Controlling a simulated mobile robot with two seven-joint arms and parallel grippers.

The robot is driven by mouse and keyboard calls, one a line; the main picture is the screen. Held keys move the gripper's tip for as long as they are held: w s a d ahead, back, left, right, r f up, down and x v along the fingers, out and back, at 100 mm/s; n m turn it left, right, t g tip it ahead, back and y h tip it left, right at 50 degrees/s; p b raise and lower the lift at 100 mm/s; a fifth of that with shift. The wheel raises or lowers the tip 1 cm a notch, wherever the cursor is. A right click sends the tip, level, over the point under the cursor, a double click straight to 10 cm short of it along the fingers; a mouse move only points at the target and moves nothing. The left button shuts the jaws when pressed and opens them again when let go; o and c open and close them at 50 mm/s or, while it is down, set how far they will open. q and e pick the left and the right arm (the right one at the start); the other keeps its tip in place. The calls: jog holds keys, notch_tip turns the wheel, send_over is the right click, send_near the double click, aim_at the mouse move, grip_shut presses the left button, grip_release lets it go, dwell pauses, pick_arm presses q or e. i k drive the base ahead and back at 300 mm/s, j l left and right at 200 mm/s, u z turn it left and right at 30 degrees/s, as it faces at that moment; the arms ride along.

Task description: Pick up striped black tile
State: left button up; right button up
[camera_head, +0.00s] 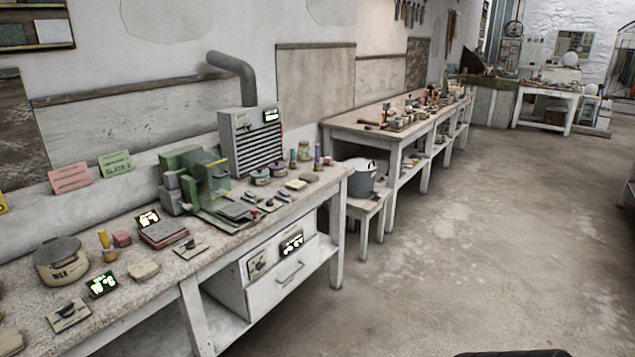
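No tile here can be made out clearly as the striped black tile. Several small dark pieces lie on the near workbench (225,262). One black piece with pale green marks (102,285) stands at the front left, beside a round lidded tin (62,268). Another black piece with light marks (149,219) is by a stack of flat slabs (163,234). Flat dark grey pieces (238,211) lie in front of the green machine (208,180). Their patterns are too small to read. Neither of my grippers is in view.
A grey vented box with a bent pipe (250,140) stands at the bench's back. A bucket (358,178) sits on a low stool past the bench end. A second cluttered bench (370,131) runs along the wall. The concrete floor at right is open.

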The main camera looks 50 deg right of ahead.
aim_at(311, 177)
jog(key=i+l+z, duration=0.15)
jog(key=l, duration=0.45)
jog(key=i+l+z, duration=0.15)
jog(key=l, duration=0.4)
jog(key=i+l+z, duration=0.15)
jog(key=i+l, duration=0.15)
jog(key=l, duration=0.25)
jog(key=i+l+z, duration=0.2)
jog(key=l, duration=0.35)
jog(key=i+l+z, duration=0.15)
jog(key=i+l, duration=0.15)
jog(key=l, duration=0.15)
jog(key=i+l+z, duration=0.15)
jog(key=i+l, duration=0.15)
jog(key=l, duration=0.15)
